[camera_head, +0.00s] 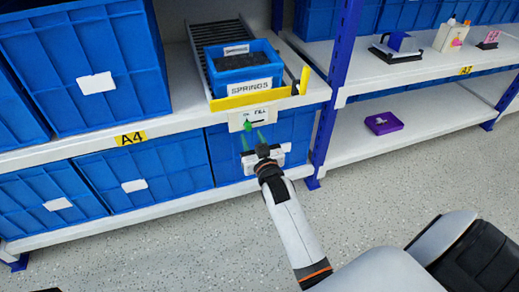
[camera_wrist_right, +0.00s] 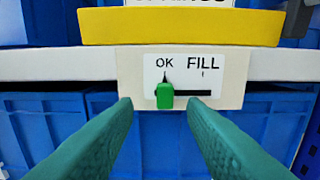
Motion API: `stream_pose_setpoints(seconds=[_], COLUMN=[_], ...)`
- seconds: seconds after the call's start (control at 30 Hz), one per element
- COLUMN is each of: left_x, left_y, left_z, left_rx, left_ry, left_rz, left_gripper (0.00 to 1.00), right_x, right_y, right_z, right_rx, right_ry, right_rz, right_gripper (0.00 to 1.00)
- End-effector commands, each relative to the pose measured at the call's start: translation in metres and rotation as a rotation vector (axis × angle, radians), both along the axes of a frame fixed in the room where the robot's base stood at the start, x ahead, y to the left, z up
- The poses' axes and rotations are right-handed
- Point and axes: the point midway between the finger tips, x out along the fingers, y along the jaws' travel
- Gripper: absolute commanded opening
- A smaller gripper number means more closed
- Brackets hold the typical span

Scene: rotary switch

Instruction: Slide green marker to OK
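The green marker (camera_wrist_right: 165,97) sits on a dark horizontal slot in a pale label plate (camera_wrist_right: 130,75). It stands at the left end of the slot, under the word OK and its small tick; FILL is to the right. In the head view the marker (camera_head: 247,125) shows small on the plate (camera_head: 268,114) at the shelf edge. My right gripper (camera_head: 253,138) is open in front of and just below the plate. In the right wrist view its green fingers (camera_wrist_right: 159,104) spread to both sides of the marker, with visible gaps.
A yellow bar (camera_head: 250,99) runs above the plate, before a blue SPRINGS bin (camera_head: 262,74) on a roller track. Blue crates (camera_head: 125,183) fill the lower shelf. A blue post (camera_head: 340,60) stands to the right. A purple tray (camera_head: 384,123) lies on the right shelf.

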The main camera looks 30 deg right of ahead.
Motion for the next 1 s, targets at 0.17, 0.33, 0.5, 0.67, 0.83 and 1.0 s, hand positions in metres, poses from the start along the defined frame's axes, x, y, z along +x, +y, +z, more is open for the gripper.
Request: stream_pose_setpoints(seconds=[0.17, 0.33, 0.5, 0.67, 0.83, 1.0], left_x=[-0.005, -0.005, -0.005, -0.005, -0.005, -0.005], left_y=[0.001, 0.001, 0.001, 0.001, 0.001, 0.001], left_z=[0.006, 0.017, 0.02, 0.019, 0.019, 0.019], left_rx=[-0.005, -0.005, -0.006, -0.006, -0.005, -0.005], left_ry=[0.036, 0.031, 0.03, 0.03, 0.031, 0.031], left_rz=[-0.002, -0.002, -0.002, -0.002, -0.003, -0.003], left_gripper=[0.0, 0.0, 0.0, 0.0, 0.0, 0.0], right_x=[-0.04, -0.066, -0.078, -0.079, -0.078, -0.078], right_y=[0.01, 0.016, 0.019, 0.02, 0.02, 0.02], right_z=[0.004, 0.002, 0.001, 0.0, 0.0, 0.0], right_rx=[0.003, 0.003, 0.001, 0.001, 0.001, 0.001], right_ry=[0.004, 0.002, 0.001, 0.0, 0.0, 0.0], right_rz=[0.0, 0.001, 0.001, 0.001, 0.001, 0.001], right_gripper=[0.38, 0.38, 0.38, 0.38, 0.38, 0.38])
